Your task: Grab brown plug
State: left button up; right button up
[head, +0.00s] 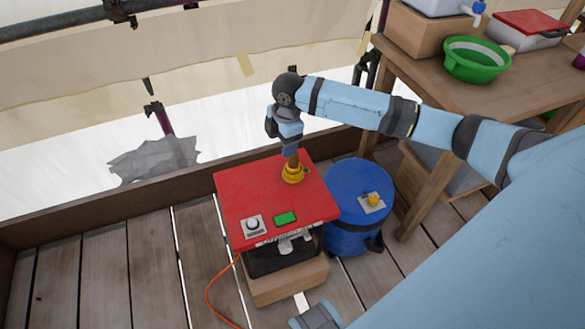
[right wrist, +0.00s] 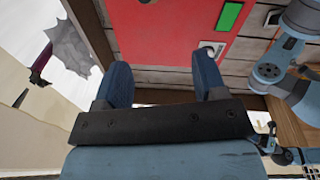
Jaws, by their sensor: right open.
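The brown plug (head: 292,161) stands upright in a yellow ring socket (head: 292,173) on the red top of a box (head: 250,200). My right gripper (head: 289,143) is directly above it in the head view, pointing down, with its fingers at the plug's upper part. They hide its top, and I cannot tell whether they touch it. In the right wrist view the fingers (right wrist: 163,85) are spread apart, with the red top beyond them. The plug does not show clearly there. My left gripper is not clearly seen.
The red top also carries a green panel (head: 286,218) and a knob (head: 254,225). A blue barrel (head: 352,228) with a yellow piece on its lid stands right of it. A wooden table with a green basin (head: 477,62) is back right. An orange cable (head: 209,298) runs down left.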

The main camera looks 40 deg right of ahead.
jog(key=g+h+b, duration=0.1)
jog(key=b, duration=0.1)
send_near(293, 160)
jog(key=shift+w+d+r+n, duration=0.3)
jog(key=shift+w+d+r, duration=0.3)
jog(key=shift+d, duration=0.15)
jog(key=shift+f, duration=0.4)
notch_tip(293, 160, down, 8)
jog(key=shift+a+b, duration=0.1)
jog(key=shift+b, duration=1.05)
notch_tip(293, 160, down, 4)
jog(key=shift+w+a+r+b, duration=0.1)
jog(key=shift+a+r+b, duration=0.05)
jog(key=shift+b, duration=0.7)
jog(key=shift+f, duration=0.4)
pick_arm(q)
jog(key=w+d+r+t+h, duration=0.2)
jog(key=d+r+t, duration=0.1)
jog(key=r, duration=0.1)
jog(key=shift+d+r+t+h, duration=0.25)
jog(key=shift+r+t+h, duration=0.05)
jog(key=shift+t, duration=0.1)
pick_arm(e)
jog(key=c, duration=1.1)
pick_arm(q)
jog(key=shift+w, duration=0.1)
pick_arm(e)
jog(key=shift+r, duration=0.1)
